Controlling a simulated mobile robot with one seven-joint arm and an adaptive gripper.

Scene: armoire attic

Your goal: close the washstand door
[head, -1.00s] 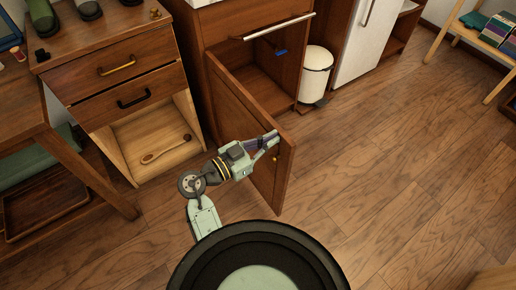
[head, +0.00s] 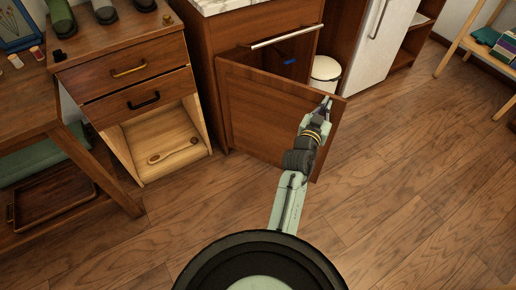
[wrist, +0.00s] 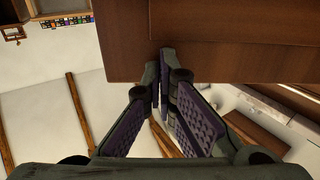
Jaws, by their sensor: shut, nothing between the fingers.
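The washstand (head: 250,36) is a brown wooden cabinet with a marble top. Its door (head: 262,108) is hinged on the left and stands partly open, swung out toward me. Part of the dark inside shows above the door's top edge. My gripper (head: 326,103) is at the door's free right edge, on the outer face, near the top corner. In the wrist view my gripper's fingers (wrist: 160,85) are together with nothing between them. A brown wooden panel (wrist: 215,40), likely the door, fills the upper right there, close to the fingertips; contact cannot be told.
A white bin (head: 325,72) stands partly hidden behind the door, beside the washstand. A drawer unit (head: 135,85) with an open lower shelf stands left of the washstand. A white fridge-like cabinet (head: 380,40) is at the right. The floor (head: 410,180) at right is clear.

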